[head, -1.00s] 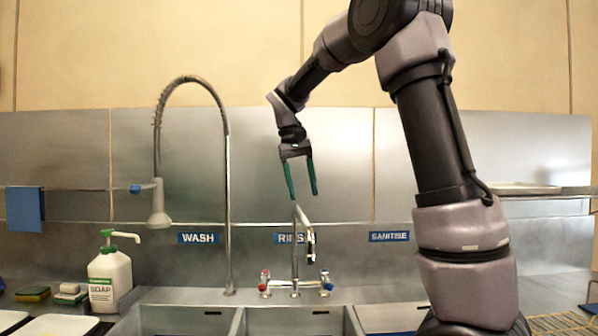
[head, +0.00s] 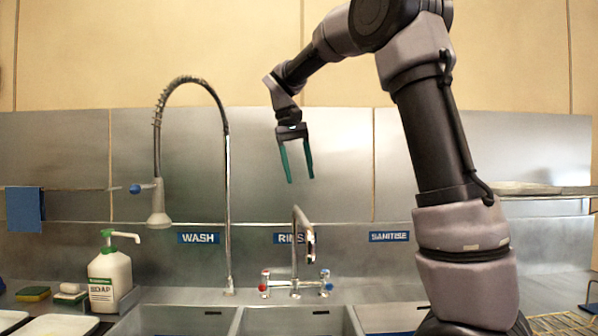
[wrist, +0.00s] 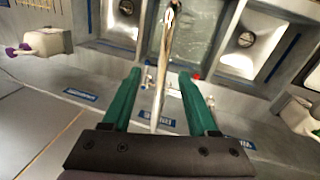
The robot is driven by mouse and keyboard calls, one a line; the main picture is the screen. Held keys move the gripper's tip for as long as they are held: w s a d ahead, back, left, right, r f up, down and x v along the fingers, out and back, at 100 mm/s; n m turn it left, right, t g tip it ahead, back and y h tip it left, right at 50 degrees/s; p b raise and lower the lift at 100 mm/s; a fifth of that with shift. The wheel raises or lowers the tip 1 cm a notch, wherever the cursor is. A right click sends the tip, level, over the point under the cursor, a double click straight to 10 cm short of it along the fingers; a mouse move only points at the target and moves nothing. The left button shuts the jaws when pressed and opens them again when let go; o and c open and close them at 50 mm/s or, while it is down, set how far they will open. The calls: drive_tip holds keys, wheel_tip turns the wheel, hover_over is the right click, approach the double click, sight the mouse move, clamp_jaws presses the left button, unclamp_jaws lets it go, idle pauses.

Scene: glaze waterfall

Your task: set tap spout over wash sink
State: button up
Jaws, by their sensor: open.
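The tap spout (head: 309,243) is a chrome gooseneck on the tap behind the middle basin, by the RINSE label. It curves forward and slightly right, over the middle basin. The wash sink (head: 170,322) is the left basin, below the WASH label; in the wrist view its basin (wrist: 262,28) is at upper right. My gripper (head: 300,180) is open and empty above the spout, with its green fingers pointing down. In the wrist view the spout (wrist: 167,45) appears between the fingers (wrist: 160,71), with a gap on each side.
A tall spring-hose sprayer (head: 228,200) stands left of the tap, its head (head: 158,205) hanging over the wash side. The tap has a red handle (head: 264,280) and a blue one (head: 326,280). A soap bottle (head: 108,275) stands left of the basins.

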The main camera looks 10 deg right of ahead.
drive_tip(key=c, duration=0.4)
drive_tip(key=shift+s+d+f+m, duration=0.1)
drive_tip(key=shift+d+f+m, duration=0.2)
drive_tip(key=shift+d+f, duration=0.1)
drive_tip(key=c, duration=0.4)
drive_tip(key=s+d+f+m+g+y, duration=0.1)
drive_tip(key=d+f, duration=0.1)
drive_tip(key=s+d+f+m+g+y, duration=0.1)
drive_tip(key=d+f+m, duration=0.1)
drive_tip(key=d+f, duration=0.1)
drive_tip(key=s+d+f+m+g+y, duration=0.1)
drive_tip(key=d+f+m, duration=0.1)
drive_tip(key=shift+d+f+y, duration=0.2)
drive_tip(key=shift+y, duration=0.2)
clamp_jaws()
drive_tip(key=s+d+f+m+t+y, duration=0.2)
drive_tip(key=s+d+f+m+y, duration=0.3)
drive_tip(key=d+m+y, duration=0.5)
drive_tip(key=a+f+h, duration=0.1)
drive_tip(key=a+f, duration=0.5)
drive_tip(key=a, duration=0.6)
drive_tip(key=shift+w+a+m, duration=0.15)
drive_tip(key=shift+a+m, duration=0.25)
